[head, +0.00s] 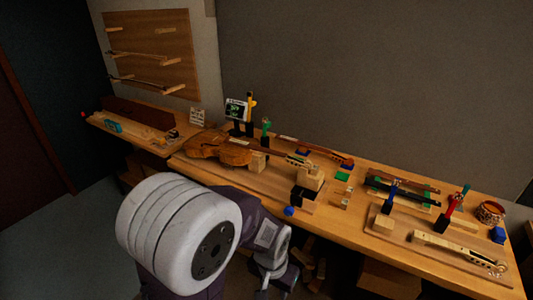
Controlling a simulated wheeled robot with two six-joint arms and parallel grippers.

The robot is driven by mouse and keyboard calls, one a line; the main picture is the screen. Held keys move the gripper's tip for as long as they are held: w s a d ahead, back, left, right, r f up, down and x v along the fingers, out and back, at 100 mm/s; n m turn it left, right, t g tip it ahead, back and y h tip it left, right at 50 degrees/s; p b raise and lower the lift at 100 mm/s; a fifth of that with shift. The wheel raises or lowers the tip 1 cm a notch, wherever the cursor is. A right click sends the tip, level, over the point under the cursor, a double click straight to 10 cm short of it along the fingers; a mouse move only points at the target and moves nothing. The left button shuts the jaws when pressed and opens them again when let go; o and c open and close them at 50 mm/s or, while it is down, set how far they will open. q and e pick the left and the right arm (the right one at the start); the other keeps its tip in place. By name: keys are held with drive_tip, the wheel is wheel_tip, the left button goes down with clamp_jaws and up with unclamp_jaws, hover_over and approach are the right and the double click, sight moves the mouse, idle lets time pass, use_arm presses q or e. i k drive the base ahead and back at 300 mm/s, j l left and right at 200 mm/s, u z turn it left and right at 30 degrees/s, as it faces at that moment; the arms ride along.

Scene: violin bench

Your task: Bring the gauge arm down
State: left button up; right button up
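A small gauge screen (236,110) with a green display stands at the back of the bench, behind the violin. Beside it a yellow upright piece (251,105) rises from a dark base; it may be the gauge arm, but it is too small to be sure. The violin (218,147) lies on the bench with its neck to the right. My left gripper (274,288) is low at the bottom of the picture, in front of the bench edge and well apart from the gauge. Its fingers are small and dark, so their opening is unclear. My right gripper is not in view.
A green-topped upright (265,127) stands near the screen. A blue upright (393,190) and a red upright (451,207) stand to the right, near a loose violin neck (455,250). A blue knob (289,211) sits at the front edge. A side bench (145,133) is at left.

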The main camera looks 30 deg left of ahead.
sight(251, 103)
drive_tip(key=u, duration=1.3)
drive_tip(key=i+j+u, duration=0.2)
drive_tip(key=i, duration=0.5)
drive_tip(key=i+u, duration=0.15)
drive_tip(key=i, duration=0.55)
